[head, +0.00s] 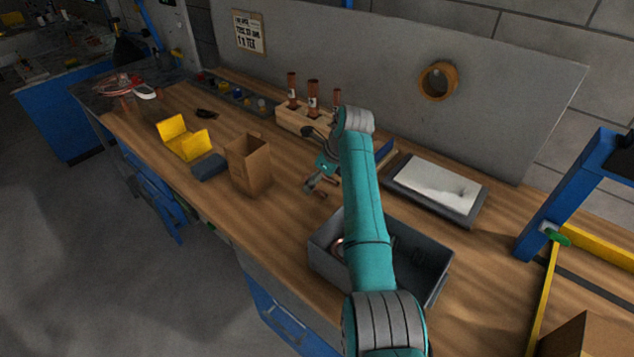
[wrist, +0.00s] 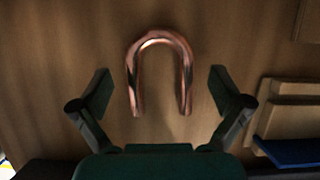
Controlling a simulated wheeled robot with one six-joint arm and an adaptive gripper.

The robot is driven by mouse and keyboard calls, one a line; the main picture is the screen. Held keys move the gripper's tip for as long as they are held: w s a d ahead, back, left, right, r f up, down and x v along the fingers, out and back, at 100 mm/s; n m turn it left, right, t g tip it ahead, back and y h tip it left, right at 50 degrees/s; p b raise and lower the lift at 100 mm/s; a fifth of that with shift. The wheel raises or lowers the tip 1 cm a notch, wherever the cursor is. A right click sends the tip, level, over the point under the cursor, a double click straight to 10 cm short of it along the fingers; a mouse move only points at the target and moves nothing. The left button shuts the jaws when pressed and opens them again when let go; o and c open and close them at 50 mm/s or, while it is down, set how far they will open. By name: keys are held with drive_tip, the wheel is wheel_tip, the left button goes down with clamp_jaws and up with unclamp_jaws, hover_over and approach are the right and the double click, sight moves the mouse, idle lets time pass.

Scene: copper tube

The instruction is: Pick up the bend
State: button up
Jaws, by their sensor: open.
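The bend is a shiny copper U-shaped tube (wrist: 160,40). In the wrist view it lies on the wooden bench top, its curve away from my gripper and its two legs pointing back towards it. My gripper (wrist: 160,92) is open, with one finger to the left of the bend and one to the right, both apart from it. In the head view my gripper (head: 319,188) is over the middle of the bench, and the bend is too hidden or small to make out there.
A grey bin (head: 325,262) stands near the bench front, partly behind my arm. A cardboard box (head: 250,165) and a yellow holder (head: 184,139) are to the left. A wooden block with copper tubes (head: 292,118) is behind my gripper. A grey tray (head: 462,212) lies right.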

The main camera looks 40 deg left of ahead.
drive_tip(key=c, duration=1.2)
